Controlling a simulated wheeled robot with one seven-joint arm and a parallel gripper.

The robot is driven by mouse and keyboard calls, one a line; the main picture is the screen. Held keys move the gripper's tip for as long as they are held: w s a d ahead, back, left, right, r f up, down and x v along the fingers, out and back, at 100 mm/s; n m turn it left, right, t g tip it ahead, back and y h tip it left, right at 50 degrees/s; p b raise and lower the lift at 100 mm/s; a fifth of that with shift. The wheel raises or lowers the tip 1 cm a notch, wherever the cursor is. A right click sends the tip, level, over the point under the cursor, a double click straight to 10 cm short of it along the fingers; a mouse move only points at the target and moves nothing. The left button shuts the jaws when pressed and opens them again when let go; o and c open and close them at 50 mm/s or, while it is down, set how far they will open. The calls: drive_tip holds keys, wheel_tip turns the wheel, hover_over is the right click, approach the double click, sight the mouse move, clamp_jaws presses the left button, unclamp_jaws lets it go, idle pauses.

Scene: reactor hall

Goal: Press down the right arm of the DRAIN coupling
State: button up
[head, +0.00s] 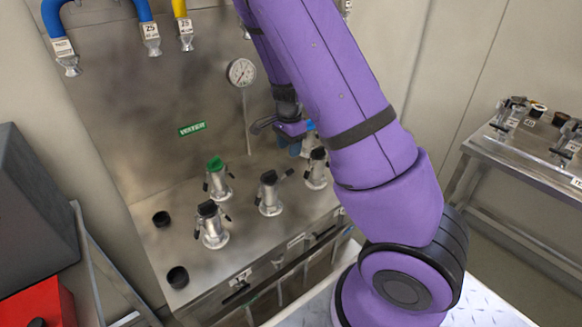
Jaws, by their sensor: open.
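Several metal couplings with side arms stand on the steel bench (180,235). One has a green top (216,164). Black-topped ones stand at the front left (212,228), in the middle (269,195) and at the right (317,170). I cannot read which one is the DRAIN coupling. My gripper (277,127) is open, beyond the right black-topped coupling and above the bench, partly hidden by my purple arm. A blue part (309,140) shows close beside it, mostly hidden. I see no contact between my gripper and a coupling arm.
Blue hoses (141,12) and a yellow hose (180,8) hang at the upper left. A gauge (241,72) and a green sign (192,128) are at the back panel. Black sockets (178,277) sit at the bench's left. Another table (525,155) stands right.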

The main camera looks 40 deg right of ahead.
sight(289, 172)
wheel_tip(289, 172, down, 9)
drive_tip(key=shift+r, duration=0.2)
idle(0.3)
clamp_jaws()
